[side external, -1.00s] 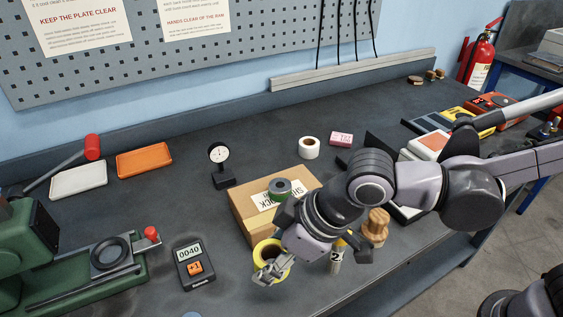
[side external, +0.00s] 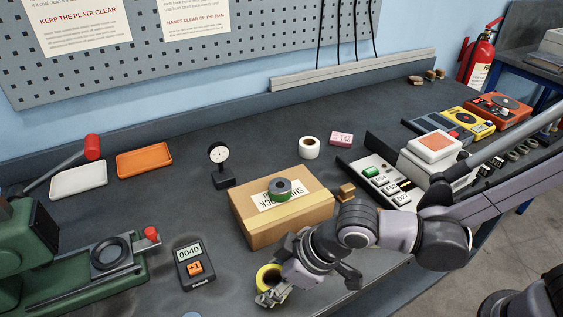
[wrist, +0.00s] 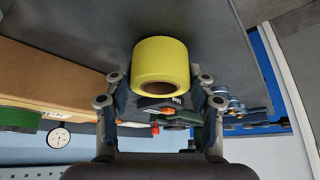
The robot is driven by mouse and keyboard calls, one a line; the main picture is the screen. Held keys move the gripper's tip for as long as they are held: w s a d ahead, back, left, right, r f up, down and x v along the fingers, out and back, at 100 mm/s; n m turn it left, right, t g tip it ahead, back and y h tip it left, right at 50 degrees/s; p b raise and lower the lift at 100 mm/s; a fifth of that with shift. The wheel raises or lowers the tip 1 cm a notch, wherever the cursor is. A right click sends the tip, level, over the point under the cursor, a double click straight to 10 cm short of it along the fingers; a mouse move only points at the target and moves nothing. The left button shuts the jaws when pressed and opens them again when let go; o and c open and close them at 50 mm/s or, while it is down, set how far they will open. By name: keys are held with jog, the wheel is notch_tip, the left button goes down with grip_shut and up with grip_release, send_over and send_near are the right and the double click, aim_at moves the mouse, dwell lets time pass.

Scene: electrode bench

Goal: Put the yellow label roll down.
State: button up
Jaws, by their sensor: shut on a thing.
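The yellow label roll (side external: 265,275) is in front of the cardboard box in the side external view, partly hidden by my gripper (side external: 272,294). My gripper is shut on it. In the wrist view the roll (wrist: 161,60) sits between the two fingers of my gripper (wrist: 161,88), its round hole showing on the lower side. I cannot tell whether the roll touches the bench.
The cardboard box (side external: 312,219) with a green-edged tape roll (side external: 289,192) on top stands just behind. A meter (side external: 193,264) lies to the left, with a green press (side external: 75,285) beyond it. Bare bench (side external: 225,238) lies between meter and box.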

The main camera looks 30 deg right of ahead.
jog(key=shift+f, duration=0.15)
jog(key=o, duration=1.2)
jog(key=shift+v, duration=6.2)
jog(key=shift+a, duration=0.1)
